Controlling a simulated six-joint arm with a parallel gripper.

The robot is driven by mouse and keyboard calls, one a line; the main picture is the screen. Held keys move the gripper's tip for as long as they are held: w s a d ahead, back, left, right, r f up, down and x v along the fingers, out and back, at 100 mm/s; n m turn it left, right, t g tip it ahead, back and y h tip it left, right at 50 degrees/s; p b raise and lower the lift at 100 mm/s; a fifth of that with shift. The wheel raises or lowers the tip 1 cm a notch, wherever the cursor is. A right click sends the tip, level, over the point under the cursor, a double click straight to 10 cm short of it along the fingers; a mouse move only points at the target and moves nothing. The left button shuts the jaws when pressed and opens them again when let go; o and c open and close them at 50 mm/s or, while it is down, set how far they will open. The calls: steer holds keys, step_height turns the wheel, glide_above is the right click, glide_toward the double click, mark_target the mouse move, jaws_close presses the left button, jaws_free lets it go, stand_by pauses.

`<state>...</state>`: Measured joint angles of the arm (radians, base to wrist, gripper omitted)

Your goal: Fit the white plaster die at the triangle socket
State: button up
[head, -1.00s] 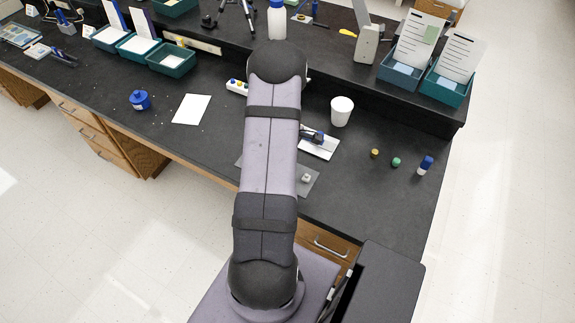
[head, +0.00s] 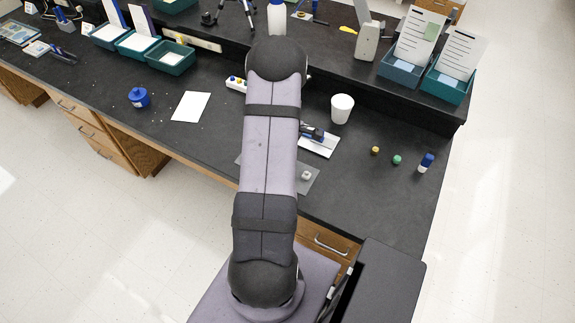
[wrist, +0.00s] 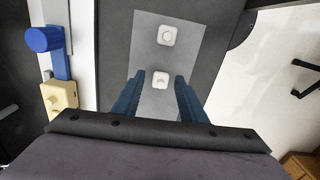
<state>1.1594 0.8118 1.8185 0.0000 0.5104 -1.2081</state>
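In the wrist view, my gripper (wrist: 160,80) has two blue fingers spread apart and is open. A small white die (wrist: 161,80) shows between the fingertips, with a gap on each side; how far below the fingertips it is, I cannot tell. A second white piece (wrist: 167,36) with a rounded top lies farther up the same grey mat (wrist: 190,60). A beige block (wrist: 60,97) with a raised part stands to the left. I cannot make out a triangle socket. In the head view my arm hides the gripper; one white piece (head: 306,175) shows on the mat (head: 313,164).
A blue device (wrist: 57,42) stands on a white plate left of the mat; the plate (head: 322,150) also shows in the head view. The bench front edge is near the mat.

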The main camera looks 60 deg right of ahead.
steer(key=shift+s+a+r+b, duration=0.1)
steer(key=shift+r+b, duration=0.45)
steer(key=shift+r, duration=1.1)
steer(key=shift+s+a+r+b, duration=0.1)
steer(key=shift+r+b, duration=0.45)
steer(key=shift+r, duration=1.05)
steer(key=shift+w, duration=0.1)
steer(key=w+a+r, duration=0.2)
steer(key=w+a, duration=0.3)
steer(key=a, duration=0.4)
steer(key=w+a+r, duration=0.3)
steer(key=w+a, duration=0.2)
steer(key=a, duration=0.3)
steer(key=s+a+r, duration=0.1)
steer(key=s+a, duration=0.1)
steer(key=a, duration=0.8)
steer(key=s+a+r, duration=0.1)
steer(key=s+a, duration=0.1)
steer(key=a, duration=0.9)
steer(key=shift+s+r+m, duration=0.2)
steer(key=shift+s+m, duration=0.05)
steer(key=shift+m, duration=0.05)
steer(key=shift+o, duration=0.9)
